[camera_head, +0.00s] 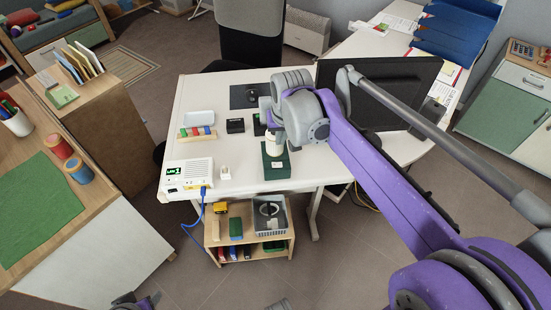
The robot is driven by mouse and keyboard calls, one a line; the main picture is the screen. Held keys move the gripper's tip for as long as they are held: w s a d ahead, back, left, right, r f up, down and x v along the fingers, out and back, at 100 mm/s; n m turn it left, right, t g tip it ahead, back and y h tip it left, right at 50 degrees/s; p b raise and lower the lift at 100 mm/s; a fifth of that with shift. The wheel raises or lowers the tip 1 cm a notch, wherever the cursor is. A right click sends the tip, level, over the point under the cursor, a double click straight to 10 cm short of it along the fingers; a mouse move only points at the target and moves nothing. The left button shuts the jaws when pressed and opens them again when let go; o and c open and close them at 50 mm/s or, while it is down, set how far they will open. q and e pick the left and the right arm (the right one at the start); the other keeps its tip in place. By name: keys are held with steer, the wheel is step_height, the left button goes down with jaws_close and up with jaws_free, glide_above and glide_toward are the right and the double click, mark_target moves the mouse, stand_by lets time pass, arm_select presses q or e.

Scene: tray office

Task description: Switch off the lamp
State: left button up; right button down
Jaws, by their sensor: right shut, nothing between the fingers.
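No plainly recognisable lamp shows. A dark green block (276,172) with a small pale plate stands near the front edge of the white desk; I cannot tell if it belongs to a lamp. My right arm reaches in from the right. Its gripper (273,148) points down at the green block, with its fingers shut and empty. The wrist and a pale cylindrical part hide the block's back, and I cannot tell if the gripper touches it. My left gripper does not show clearly.
A white box with a lit green display (190,175) and a small white item (225,172) stand left of the green block. Behind are coloured blocks (197,132), a black box (235,126) and a dark monitor (400,100). A low shelf (250,240) stands below the desk front.

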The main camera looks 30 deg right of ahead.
steer(key=shift+a, duration=0.1)
steer(key=b, duration=0.2)
glide_toward(275, 164)
steer(key=x, duration=0.5)
steer(key=shift+w, duration=0.2)
steer(key=shift+f, duration=0.7)
